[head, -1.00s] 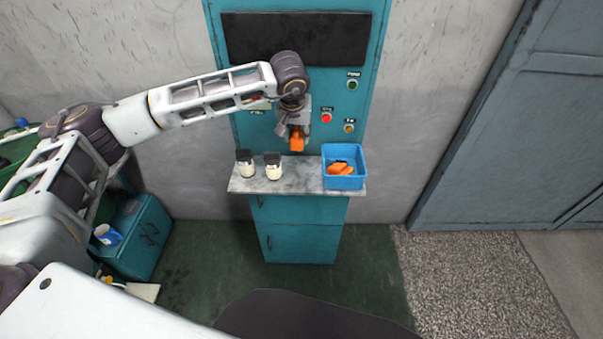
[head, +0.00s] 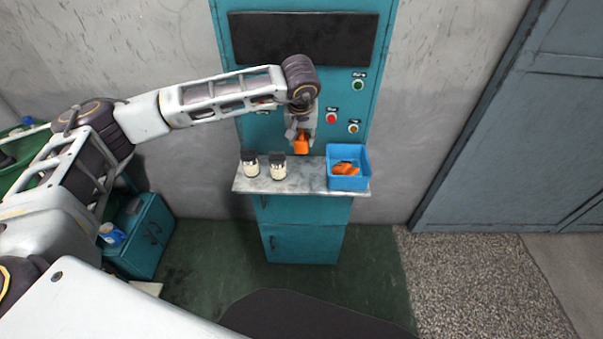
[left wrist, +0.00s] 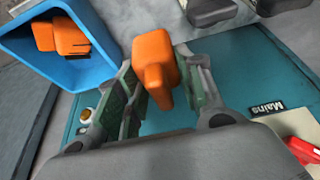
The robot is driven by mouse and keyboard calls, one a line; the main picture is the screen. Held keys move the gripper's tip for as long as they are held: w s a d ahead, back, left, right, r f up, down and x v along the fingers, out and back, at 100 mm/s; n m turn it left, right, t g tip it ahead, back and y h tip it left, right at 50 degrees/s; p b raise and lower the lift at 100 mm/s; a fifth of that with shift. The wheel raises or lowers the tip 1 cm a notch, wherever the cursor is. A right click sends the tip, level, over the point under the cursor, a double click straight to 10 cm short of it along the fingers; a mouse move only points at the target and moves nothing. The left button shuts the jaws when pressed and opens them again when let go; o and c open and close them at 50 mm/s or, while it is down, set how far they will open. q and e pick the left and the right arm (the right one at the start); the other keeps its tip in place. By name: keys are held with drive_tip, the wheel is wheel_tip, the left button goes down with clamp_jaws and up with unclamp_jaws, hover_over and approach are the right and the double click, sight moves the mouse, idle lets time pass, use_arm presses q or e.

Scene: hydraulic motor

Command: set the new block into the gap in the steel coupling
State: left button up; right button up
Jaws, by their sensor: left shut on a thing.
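My left gripper (head: 301,138) is in front of the teal cabinet, above the grey shelf. It is shut on an orange block (head: 301,147), which hangs down from the fingers. In the left wrist view the orange block (left wrist: 155,62) sits between the two finger pads of the gripper (left wrist: 160,90). The blue bin (head: 347,180) stands at the right of the shelf with several orange blocks (head: 345,168) in it. The bin (left wrist: 100,65) also shows at the upper left of the left wrist view. I cannot make out the steel coupling. My right gripper is not in view.
Two jars with dark lids (head: 277,168) stand at the left of the shelf (head: 305,180). A red button (head: 331,118) and other controls are on the cabinet face (head: 385,60). The shelf is clear between the jars and the bin.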

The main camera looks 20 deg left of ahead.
sight(302, 151)
use_arm(q)
drive_tip(key=shift+f, duration=0.1)
drive_tip(key=shift+f+p, duration=0.65)
drive_tip(key=shift+f, duration=2.4)
drive_tip(key=shift+f+p, duration=0.45)
drive_tip(key=shift+f, duration=1.4)
drive_tip(key=shift+f, duration=0.15)
drive_tip(key=o, duration=0.9)
